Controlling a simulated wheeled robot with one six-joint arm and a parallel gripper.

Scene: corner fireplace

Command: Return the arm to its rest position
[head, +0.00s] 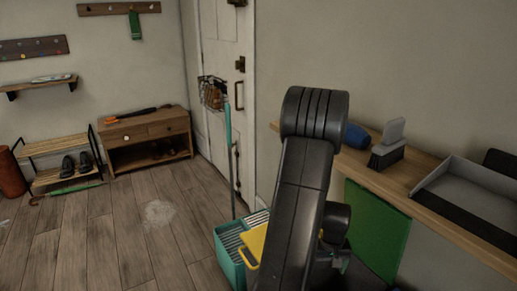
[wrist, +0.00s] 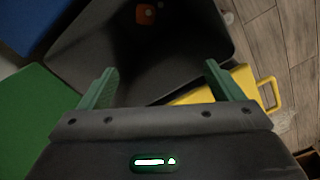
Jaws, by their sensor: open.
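My arm stands raised in the head view, a dark column in front of the shelf and door. My gripper (wrist: 161,85) shows in the wrist view with its two green fingers spread wide apart and nothing between them. Below the fingers is a dark open bin (wrist: 190,62) with a small orange-red item (wrist: 146,13) in it.
A wooden wall shelf (head: 430,207) on the right holds a grey tray (head: 470,190), a brush (head: 388,148) and a blue item (head: 357,136). A green panel (head: 372,232), teal crate (head: 232,262) and yellow dustpan-like item (head: 252,243) sit below.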

